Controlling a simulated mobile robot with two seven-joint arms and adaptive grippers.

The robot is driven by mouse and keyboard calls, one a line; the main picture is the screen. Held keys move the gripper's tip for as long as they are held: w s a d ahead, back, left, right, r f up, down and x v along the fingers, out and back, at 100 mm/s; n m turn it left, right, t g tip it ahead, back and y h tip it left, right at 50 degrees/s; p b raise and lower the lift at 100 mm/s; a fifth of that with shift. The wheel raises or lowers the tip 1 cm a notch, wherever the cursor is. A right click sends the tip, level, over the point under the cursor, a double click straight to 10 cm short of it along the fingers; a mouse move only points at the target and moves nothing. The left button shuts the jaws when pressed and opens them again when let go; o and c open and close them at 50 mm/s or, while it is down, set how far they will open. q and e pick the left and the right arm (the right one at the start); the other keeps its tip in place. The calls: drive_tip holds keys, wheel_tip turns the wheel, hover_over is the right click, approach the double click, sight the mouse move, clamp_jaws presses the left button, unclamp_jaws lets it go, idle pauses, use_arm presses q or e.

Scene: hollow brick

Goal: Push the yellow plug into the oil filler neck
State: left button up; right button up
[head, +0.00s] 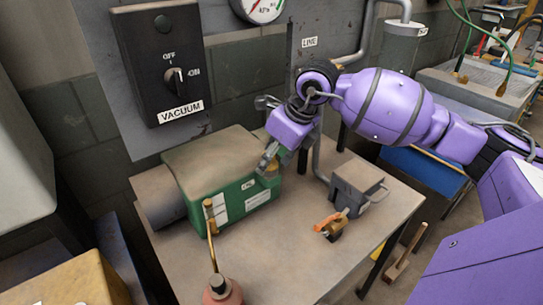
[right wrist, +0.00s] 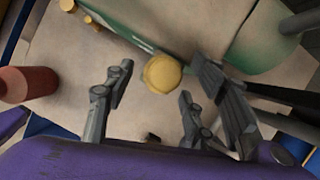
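The yellow plug (right wrist: 162,73) shows as a round yellow cap beside the green pump body (right wrist: 135,30) in the right wrist view. In the head view a small yellowish part (head: 273,168) at the right end of the green pump (head: 215,180) is partly covered by my right gripper (head: 267,160). In the right wrist view my right gripper (right wrist: 158,84) has its fingers spread apart, with the plug between and just beyond their tips. I see no finger clearly touching it. The oil filler neck is not clearly visible, and I cannot tell how deep the plug sits. My left gripper is not in view.
The pump stands on a grey-brown table (head: 290,260). A grey block (head: 357,185) and an orange-handled valve (head: 331,224) stand to the right. A black VACUUM switch box (head: 165,70) hangs behind.

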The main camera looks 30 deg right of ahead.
drive_tip(key=shift+r, duration=0.1)
drive_tip(key=v, duration=1.2)
idle(0.4)
